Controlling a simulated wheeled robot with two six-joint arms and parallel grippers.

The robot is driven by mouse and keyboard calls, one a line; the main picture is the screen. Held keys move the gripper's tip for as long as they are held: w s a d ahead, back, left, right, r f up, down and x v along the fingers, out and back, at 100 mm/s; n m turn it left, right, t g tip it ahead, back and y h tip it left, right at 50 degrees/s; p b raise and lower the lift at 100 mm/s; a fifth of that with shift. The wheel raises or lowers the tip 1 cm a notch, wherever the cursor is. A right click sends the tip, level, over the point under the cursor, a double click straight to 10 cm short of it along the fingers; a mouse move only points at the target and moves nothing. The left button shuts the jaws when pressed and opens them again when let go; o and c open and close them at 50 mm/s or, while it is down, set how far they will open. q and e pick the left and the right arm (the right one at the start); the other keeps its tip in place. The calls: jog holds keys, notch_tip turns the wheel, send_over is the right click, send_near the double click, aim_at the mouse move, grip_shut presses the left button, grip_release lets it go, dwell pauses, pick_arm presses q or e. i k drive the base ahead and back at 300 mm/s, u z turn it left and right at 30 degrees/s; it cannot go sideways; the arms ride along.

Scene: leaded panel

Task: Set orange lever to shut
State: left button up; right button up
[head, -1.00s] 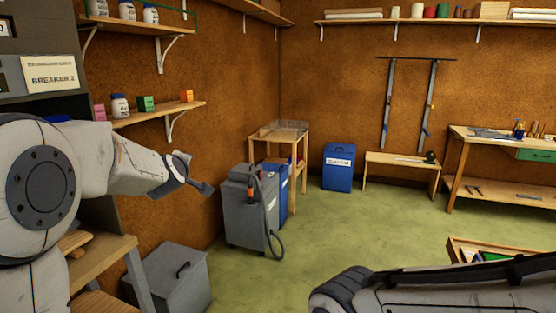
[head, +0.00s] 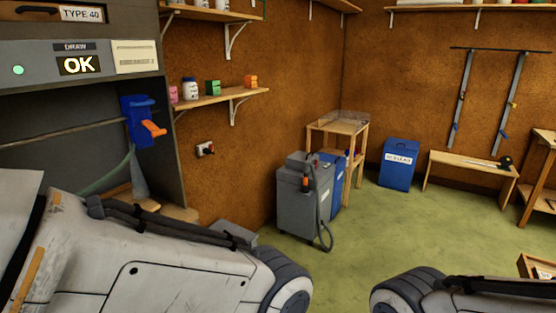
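The orange lever (head: 153,129) sticks out to the right and slightly down from a blue valve body (head: 137,114). The valve body sits on a thin rod inside the dark cabinet at the left, and a green hose hangs below it. My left arm fills the lower left of the head view, below the lever, and its gripper is out of view. My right arm shows only in part at the bottom right, and its gripper is out of view. Nothing of mine is seen touching the lever.
A wall shelf (head: 222,98) with small jars and boxes is right of the cabinet. A grey wheeled unit (head: 302,198) and a blue bin (head: 398,164) stand on the floor. Green floor at centre right is clear.

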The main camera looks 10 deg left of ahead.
aim_at(155, 131)
jog(key=u, duration=1)
